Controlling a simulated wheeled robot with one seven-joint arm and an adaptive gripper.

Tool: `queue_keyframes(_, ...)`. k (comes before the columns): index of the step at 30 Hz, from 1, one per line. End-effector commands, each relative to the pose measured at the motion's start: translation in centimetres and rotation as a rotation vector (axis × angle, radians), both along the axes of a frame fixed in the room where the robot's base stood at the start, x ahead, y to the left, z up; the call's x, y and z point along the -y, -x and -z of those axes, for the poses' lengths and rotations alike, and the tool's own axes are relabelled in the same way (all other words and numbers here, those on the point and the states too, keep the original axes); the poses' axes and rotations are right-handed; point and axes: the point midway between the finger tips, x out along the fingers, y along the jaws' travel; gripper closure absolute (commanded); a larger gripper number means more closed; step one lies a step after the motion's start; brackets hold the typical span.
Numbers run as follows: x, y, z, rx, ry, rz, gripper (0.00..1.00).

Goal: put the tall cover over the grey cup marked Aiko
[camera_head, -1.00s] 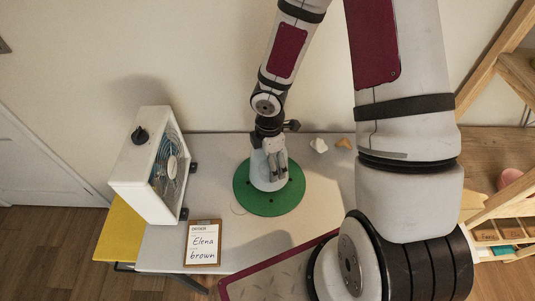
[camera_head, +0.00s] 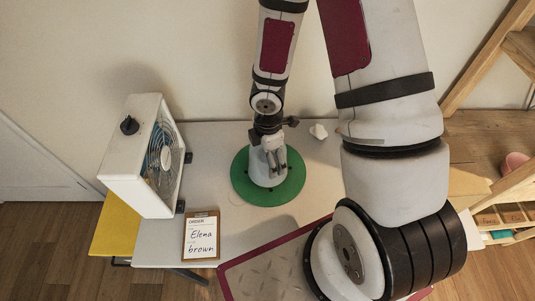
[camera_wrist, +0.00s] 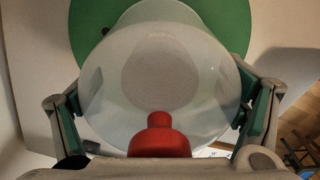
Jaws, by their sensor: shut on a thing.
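My gripper (camera_head: 270,160) points down over the green disc (camera_head: 292,188) on the table. It is shut on the tall cover (camera_head: 264,175), a whitish, see-through shape that widens downward. The cover (camera_wrist: 110,95) fills the middle of the wrist view, with a finger on each side. The cover's bottom edge appears at or close above the disc; I cannot tell if it touches. A red knob-like part (camera_wrist: 160,135) shows at the near side. No grey cup marked Aiko can be made out, and I cannot tell whether one is under the cover.
A white box fan (camera_head: 140,165) stands at the table's left. An order card (camera_head: 202,236) reading "Elena brown" lies in front of it. A small white lump (camera_head: 318,131) lies behind the disc. A wooden shelf (camera_head: 500,215) stands at the right.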

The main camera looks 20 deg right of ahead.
Motion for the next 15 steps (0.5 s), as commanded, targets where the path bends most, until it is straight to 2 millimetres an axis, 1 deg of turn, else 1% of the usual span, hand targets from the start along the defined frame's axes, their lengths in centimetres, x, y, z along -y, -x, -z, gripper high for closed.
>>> queue_keyframes(1,0.00,0.00,-0.01,0.000,0.000,0.000,0.07)
queue_keyframes(2,0.00,-0.01,-0.01,0.000,0.000,0.000,0.00)
queue_keyframes(15,0.03,-0.03,-0.19,0.001,0.000,0.002,0.00)
